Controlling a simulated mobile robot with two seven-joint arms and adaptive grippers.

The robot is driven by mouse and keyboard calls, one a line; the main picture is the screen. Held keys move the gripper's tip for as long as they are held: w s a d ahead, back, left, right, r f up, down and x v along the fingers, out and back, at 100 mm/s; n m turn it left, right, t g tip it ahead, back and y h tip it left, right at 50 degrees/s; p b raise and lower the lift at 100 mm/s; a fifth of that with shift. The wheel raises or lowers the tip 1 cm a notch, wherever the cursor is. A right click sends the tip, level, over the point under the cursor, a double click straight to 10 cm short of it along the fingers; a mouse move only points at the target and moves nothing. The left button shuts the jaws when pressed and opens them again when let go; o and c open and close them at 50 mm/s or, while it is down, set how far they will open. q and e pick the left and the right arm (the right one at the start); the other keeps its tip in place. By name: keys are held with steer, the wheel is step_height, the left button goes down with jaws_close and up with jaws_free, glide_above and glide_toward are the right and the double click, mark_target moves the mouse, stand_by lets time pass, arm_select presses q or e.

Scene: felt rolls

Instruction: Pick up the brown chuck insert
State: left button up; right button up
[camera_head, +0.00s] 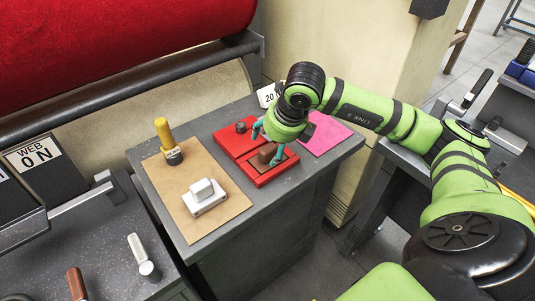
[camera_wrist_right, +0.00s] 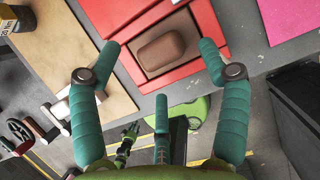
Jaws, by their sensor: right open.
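The brown chuck insert (camera_head: 267,152) is a small rounded block. It lies in a square recess of the red tray (camera_head: 231,139), near the tray's front end. My right gripper (camera_head: 266,144) is over that end of the tray, its teal fingers pointing down around the insert. In the right wrist view, the insert (camera_wrist_right: 162,49) sits between the spread fingers of the open right gripper (camera_wrist_right: 160,58), with gaps on both sides. No finger is seen touching it. My left gripper is in neither view.
A dark knob (camera_head: 241,127) sits in the tray's other half. Left of the tray, a brown board (camera_head: 170,187) holds a yellow-handled tool (camera_head: 166,140) and a white block (camera_head: 204,196). A pink sheet (camera_head: 326,134) lies to the right. The cabinet top ends close in front of the tray.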

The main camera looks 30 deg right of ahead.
mark_target(260, 162)
steer(key=shift+x, duration=1.2)
steer(key=shift+w+f, duration=0.2)
steer(key=c, duration=0.4)
jaws_close()
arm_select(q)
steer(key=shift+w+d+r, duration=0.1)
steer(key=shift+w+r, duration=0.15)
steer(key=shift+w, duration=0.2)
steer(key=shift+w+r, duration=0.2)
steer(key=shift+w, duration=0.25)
arm_select(e)
steer(key=shift+r, duration=0.1)
steer(key=shift+r, duration=0.1)
